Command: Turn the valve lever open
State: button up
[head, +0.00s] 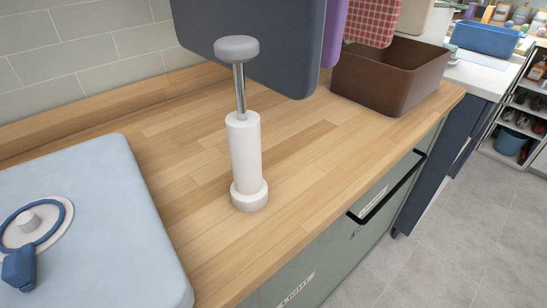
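A pale blue padded bag or cushion (95,190) lies on the wooden counter at the left of the head view. On its left part is a round white valve (28,222) with a knob in its middle and a dark blue ring around it. A blue lever-like piece (19,268) joins the ring at its lower left, close to the picture's left edge. I cannot tell from this view whether the valve is open or closed. My gripper is not in view, and nothing is seen touching the valve.
A white hand pump (246,150) with a grey knob stands upright on the wooden counter (180,150), right of the bag. A brown bin (388,75) stands farther back. Dark blue, purple and red-checked cloths hang above. Drawers (340,240) line the counter front; grey floor lies right.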

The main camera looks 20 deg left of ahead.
aim_at(18, 271)
jog(key=u, duration=1.6)
